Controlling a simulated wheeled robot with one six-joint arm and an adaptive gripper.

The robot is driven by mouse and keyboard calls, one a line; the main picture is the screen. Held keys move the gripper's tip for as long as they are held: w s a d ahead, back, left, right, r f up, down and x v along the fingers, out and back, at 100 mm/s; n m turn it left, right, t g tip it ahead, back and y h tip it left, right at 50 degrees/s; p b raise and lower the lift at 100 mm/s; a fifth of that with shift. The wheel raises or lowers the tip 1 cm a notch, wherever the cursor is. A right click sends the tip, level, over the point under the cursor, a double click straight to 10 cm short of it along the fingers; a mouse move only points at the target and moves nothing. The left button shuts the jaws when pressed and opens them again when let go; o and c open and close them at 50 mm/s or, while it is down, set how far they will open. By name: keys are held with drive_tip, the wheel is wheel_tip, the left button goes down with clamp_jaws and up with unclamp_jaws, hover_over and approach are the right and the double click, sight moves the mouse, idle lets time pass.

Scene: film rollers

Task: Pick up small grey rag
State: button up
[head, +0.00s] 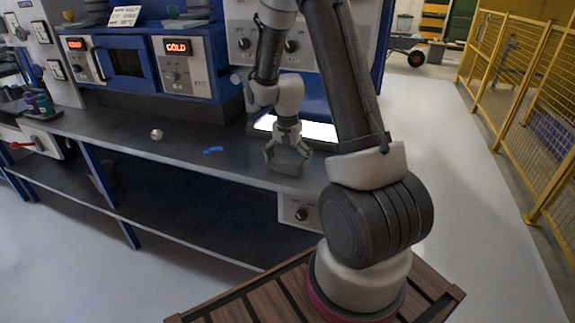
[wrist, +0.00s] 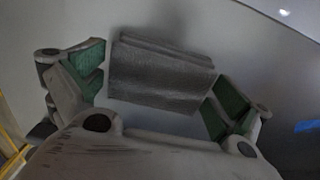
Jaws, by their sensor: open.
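The small grey rag (wrist: 160,75) looks like a folded, textured grey cloth on the grey worktop, in the middle of the wrist view. My gripper (wrist: 156,88) is open, with one green-padded finger on each side of the rag. Gaps show between the pads and the cloth, so the fingers do not visibly grip it. In the head view, my gripper (head: 287,156) points down low over the worktop near its front edge. There I cannot clearly tell the rag apart from the fingers.
The grey worktop (head: 120,130) holds a small pale object (head: 156,134) and a flat blue piece (head: 212,150) left of my gripper. Control panels with red displays (head: 177,47) stand behind. A bright white panel (head: 310,130) lies just behind my gripper. A yellow fence (head: 515,90) is at right.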

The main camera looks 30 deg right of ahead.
sight(288, 160)
drive_tip(key=c, duration=0.7)
wheel_tip(288, 160, up, 10)
drive_tip(key=shift+r, duration=0.1)
